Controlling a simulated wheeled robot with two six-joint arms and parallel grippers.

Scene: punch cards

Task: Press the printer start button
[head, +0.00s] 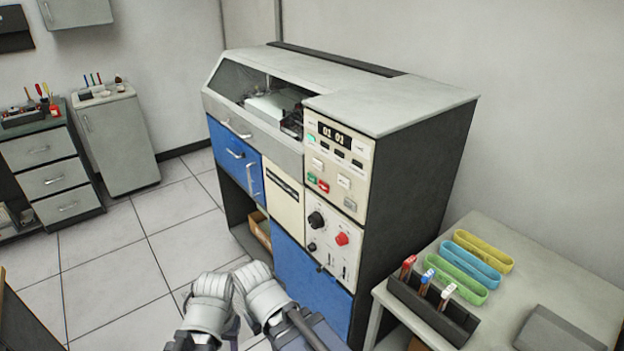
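The printer (420,105) is a large grey, blue and black cabinet in the middle of the head view. Its upper control panel (358,150) faces me at the right end of its front and has a small display reading "01 01". Low on this panel sit a green button (311,177) and a red button (323,186) side by side; their labels are too small to read. My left gripper (213,281) and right gripper (252,272) are close together at the bottom, below and left of the panel, apart from the printer. Their fingers cannot be made out clearly.
A grey table (550,265) at the right bears yellow, blue and green oval bands and a dark rack (432,310) with colored-handled tools. A lower panel (332,240) has black and red knobs. Drawers and a cabinet (118,145) stand at the left. The tiled floor (110,245) between is clear.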

